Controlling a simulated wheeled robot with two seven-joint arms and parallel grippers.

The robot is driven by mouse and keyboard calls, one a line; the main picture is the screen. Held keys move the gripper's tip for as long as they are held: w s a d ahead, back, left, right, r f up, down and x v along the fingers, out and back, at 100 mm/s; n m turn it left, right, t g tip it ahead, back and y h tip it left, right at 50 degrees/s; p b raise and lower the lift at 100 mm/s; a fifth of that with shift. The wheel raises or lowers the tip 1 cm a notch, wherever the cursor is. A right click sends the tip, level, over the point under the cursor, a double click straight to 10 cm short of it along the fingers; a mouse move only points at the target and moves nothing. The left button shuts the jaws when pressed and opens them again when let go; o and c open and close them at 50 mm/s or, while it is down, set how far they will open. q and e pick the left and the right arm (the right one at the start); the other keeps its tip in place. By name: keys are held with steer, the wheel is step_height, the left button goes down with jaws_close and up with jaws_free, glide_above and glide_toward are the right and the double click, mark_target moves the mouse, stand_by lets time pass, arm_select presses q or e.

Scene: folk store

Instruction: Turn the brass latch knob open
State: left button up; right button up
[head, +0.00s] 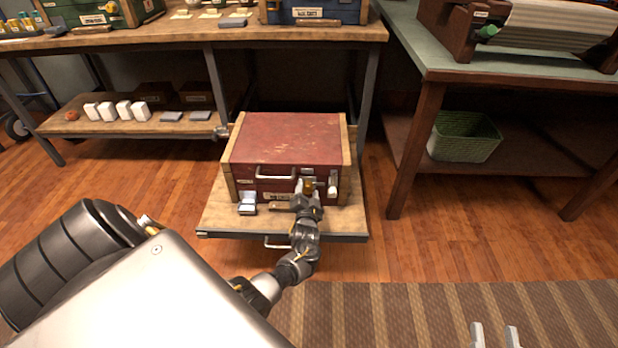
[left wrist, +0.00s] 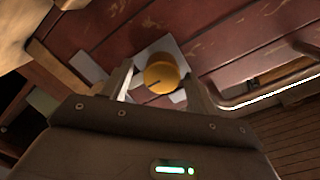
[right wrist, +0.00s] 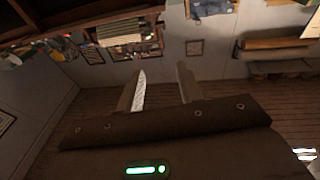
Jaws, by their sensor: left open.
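A red chest (head: 284,140) with wooden corner strips sits on a pulled-out wooden shelf (head: 220,222) under the workbench. The brass knob (left wrist: 162,74), round with a dark slot, is on a pale plate (left wrist: 160,50) on the chest's front; in the head view it is small and partly covered by my gripper. My left gripper (head: 309,188) is at the chest's front; in the left wrist view its open fingers stand on either side of the knob, with no clear contact visible. My right gripper (head: 495,334) is open and empty at the lower right, far from the chest.
A metal handle (head: 275,173) is left of the knob in the head view. A small pale-and-grey item (head: 248,204) lies on the shelf's front left. A green basket (head: 464,136) is under the right table (head: 440,62). The floor before the shelf is clear.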

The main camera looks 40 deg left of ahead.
arm_select(q)
steer(key=shift+s+d, duration=0.2)
steer(key=shift+s, duration=0.05)
steer(key=p+v, duration=0.3)
steer(key=v, duration=0.7)
arm_select(e)
steer(key=d+f+m+g+h, duration=0.2)
steer(key=d+f+g+h, duration=0.3)
steer(key=f, duration=0.4)
steer(key=shift+s+d+f+h, duration=0.15)
steer(key=shift+d+f+h, duration=0.15)
steer(key=shift+d+h, duration=0.15)
